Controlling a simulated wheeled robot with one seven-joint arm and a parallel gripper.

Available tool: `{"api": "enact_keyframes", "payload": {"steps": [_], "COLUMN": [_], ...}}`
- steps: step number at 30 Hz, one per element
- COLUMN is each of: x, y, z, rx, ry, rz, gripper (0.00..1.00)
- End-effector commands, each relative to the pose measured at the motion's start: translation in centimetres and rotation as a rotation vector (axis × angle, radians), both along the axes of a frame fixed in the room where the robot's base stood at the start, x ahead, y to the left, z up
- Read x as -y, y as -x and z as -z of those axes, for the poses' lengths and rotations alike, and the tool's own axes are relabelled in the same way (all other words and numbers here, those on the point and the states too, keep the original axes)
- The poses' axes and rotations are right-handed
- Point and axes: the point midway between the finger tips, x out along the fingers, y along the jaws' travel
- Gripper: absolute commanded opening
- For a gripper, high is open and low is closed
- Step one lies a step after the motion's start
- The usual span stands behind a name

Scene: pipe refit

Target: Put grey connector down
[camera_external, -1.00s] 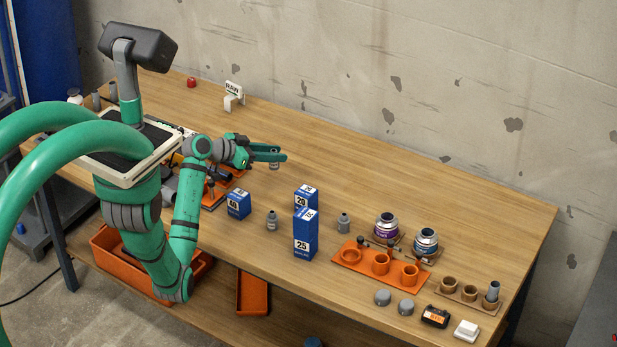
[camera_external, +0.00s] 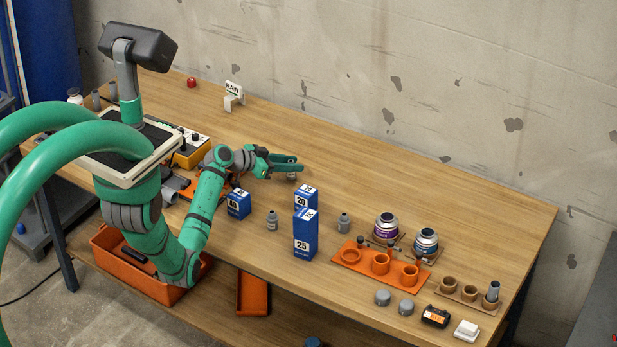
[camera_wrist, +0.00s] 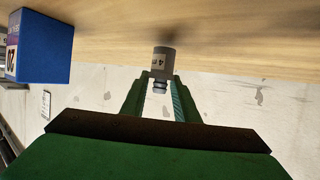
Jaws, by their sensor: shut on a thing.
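My gripper (camera_external: 290,168) reaches out over the table behind the blue box marked 20. It is shut on the grey connector (camera_wrist: 163,63). In the wrist view the connector sits between the green fingertips, its wide labelled part toward the wooden table and its narrow ringed neck between the fingers. A dark shadow lies on the wood close to its end; I cannot tell whether it touches. In the external view only a small grey bit of the connector (camera_external: 291,177) shows under the fingers.
The blue boxes marked 20 (camera_external: 304,197), 25 (camera_external: 305,238) and 40 (camera_external: 238,205) stand nearby. Similar grey connectors stand in front (camera_external: 272,220) and to the right (camera_external: 343,222). An orange holder (camera_external: 347,260) lies further right. The table behind my gripper is clear toward the wall.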

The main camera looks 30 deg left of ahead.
Motion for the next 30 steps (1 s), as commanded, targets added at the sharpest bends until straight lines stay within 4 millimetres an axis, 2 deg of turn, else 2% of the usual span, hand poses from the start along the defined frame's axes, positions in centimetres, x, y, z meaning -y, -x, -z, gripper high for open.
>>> {"api": "enact_keyframes", "payload": {"steps": [3,13,14,15,16,26,30], "x": [0.0,0.0,0.0,0.0,0.0,0.0,-0.7], "y": [0.0,0.0,0.0,0.0,0.0,0.0,1.1], "z": [0.8,1.0,1.0,1.0,1.0,0.7,0.2], "rx": [0.000,0.000,0.000,0.000,0.000,0.002,0.002], "ry": [-0.001,0.000,-0.001,-0.001,-0.001,-0.001,-0.001], "rz": [0.000,0.000,0.000,0.000,0.000,0.000,-0.001], "gripper": [0.06,0.06,0.35,0.44,0.46,0.46,0.46]}}
